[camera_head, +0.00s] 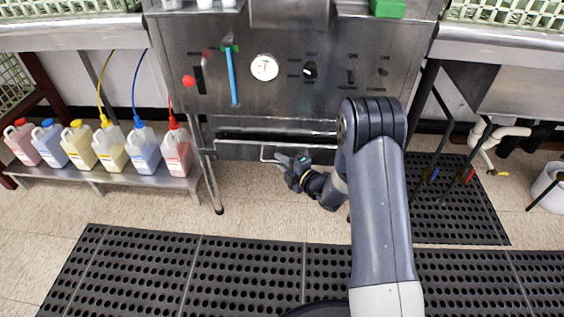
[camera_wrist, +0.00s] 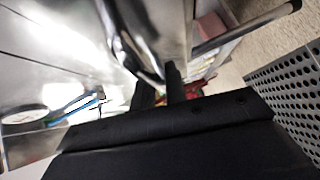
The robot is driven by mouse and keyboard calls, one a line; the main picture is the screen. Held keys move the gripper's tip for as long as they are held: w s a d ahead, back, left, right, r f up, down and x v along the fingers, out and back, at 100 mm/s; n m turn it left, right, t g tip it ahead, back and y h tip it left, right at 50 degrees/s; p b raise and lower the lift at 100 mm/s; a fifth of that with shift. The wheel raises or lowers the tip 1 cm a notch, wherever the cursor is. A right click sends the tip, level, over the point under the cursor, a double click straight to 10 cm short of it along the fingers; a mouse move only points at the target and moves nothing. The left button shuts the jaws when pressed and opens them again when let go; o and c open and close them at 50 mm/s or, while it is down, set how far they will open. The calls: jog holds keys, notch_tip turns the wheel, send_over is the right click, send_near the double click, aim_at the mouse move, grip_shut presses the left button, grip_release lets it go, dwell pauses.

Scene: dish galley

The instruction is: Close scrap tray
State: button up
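The scrap tray (camera_head: 240,151) is a wide, low steel drawer at the bottom of the steel machine, with a bar handle (camera_head: 264,152) across its front. A dark slot shows above it; I cannot tell exactly how far out it stands. My gripper (camera_head: 281,160) is at the handle, near its left part, reaching in from the right. In the wrist view the dark fingers (camera_wrist: 160,90) are close together beside shiny metal, and a bar (camera_wrist: 245,30) runs toward them. Whether the fingers are around the bar or only beside it is unclear.
The steel machine (camera_head: 290,70) carries a gauge, knobs and a blue-handled lever. Several coloured bottles (camera_head: 110,148) stand on a low shelf (camera_head: 130,180) at left. Black perforated mats (camera_head: 240,270) cover the floor in front. White pipes (camera_head: 490,140) and a bucket (camera_head: 548,187) are at right.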

aim_at(285, 153)
grip_shut()
jog(key=w, duration=0.3)
jog(key=shift+w, duration=0.4)
jog(key=shift+w+d+r, duration=0.1)
jog(key=shift+w, duration=0.15)
jog(key=shift+o, duration=2.3)
grip_release()
jog(key=shift+w, duration=0.1)
